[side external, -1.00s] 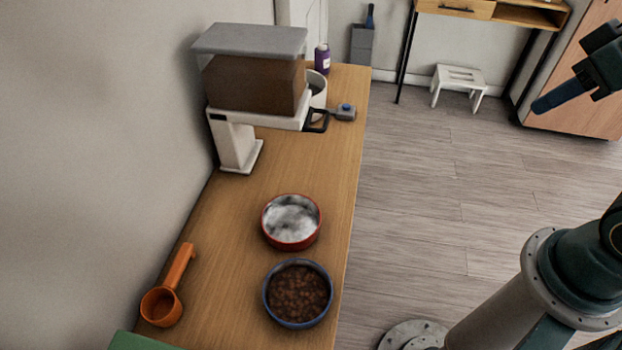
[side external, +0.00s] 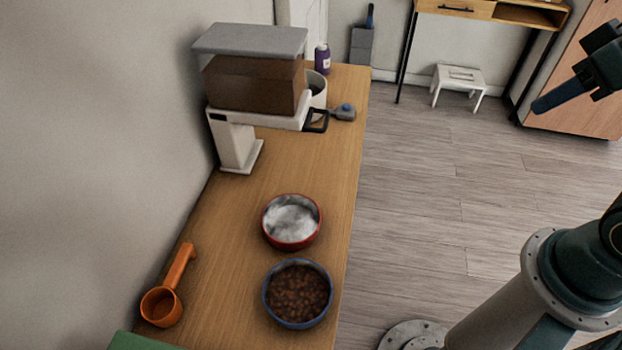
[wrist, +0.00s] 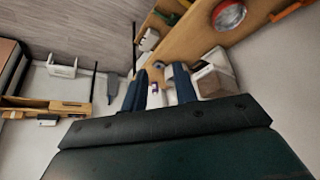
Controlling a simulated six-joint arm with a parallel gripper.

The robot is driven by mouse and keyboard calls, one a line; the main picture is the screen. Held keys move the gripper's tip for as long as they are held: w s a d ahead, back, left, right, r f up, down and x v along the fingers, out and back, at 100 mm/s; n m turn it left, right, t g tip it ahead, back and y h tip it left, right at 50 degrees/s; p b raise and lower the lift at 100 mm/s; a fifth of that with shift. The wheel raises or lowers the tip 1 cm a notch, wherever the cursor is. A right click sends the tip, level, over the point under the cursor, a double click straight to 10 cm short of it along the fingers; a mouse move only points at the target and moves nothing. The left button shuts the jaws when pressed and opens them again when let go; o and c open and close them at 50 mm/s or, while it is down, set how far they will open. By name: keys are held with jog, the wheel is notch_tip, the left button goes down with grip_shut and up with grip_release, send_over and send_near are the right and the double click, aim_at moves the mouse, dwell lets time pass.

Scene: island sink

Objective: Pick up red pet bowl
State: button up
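The red pet bowl (side external: 291,222) stands upright on the wooden counter, in the middle of the side view. Its outside is red, its inside is silvery, and it looks empty. It also shows at the top of the wrist view (wrist: 228,14), partly cut by the frame edge. My gripper (side external: 556,98) is high at the right in the side view, out over the floor and well away from the bowl. In the wrist view its two blue fingers (wrist: 159,84) are apart, with nothing held between them.
A blue bowl of brown kibble (side external: 298,294) stands close in front of the red bowl. An orange scoop (side external: 166,296) lies at the left. A food dispenser (side external: 254,80) stands behind, near a purple bottle (side external: 322,59). Bare counter lies between dispenser and red bowl.

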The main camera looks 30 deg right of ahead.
dwell(0.3)
jog(key=w+a+f+n+g+y, duration=0.1)
jog(key=w+a+f+n, duration=0.25)
jog(key=w+a, duration=0.2)
jog(key=w+a+f+n+y, duration=0.1)
jog(key=w+a+f+n, duration=0.2)
jog(key=w+a+n, duration=0.3)
jog(key=w+a+f+n+g+y, duration=0.1)
jog(key=w+a+f+n, duration=0.1)
jog(key=a+f, duration=0.4)
jog(key=w+a+f+n+g+y, duration=0.1)
jog(key=w+a+f+n, duration=0.1)
jog(key=a+f+n, duration=0.2)
notch_tip(320, 180, down, 6)
jog(key=a, duration=0.3)
jog(key=shift+w+g, duration=0.3)
jog(key=shift+w, duration=0.1)
jog(key=shift+f, duration=0.15)
send_over(300, 241)
jog(key=s+d, duration=0.1)
jog(key=d, duration=0.1)
jog(key=shift+f, duration=3.85)
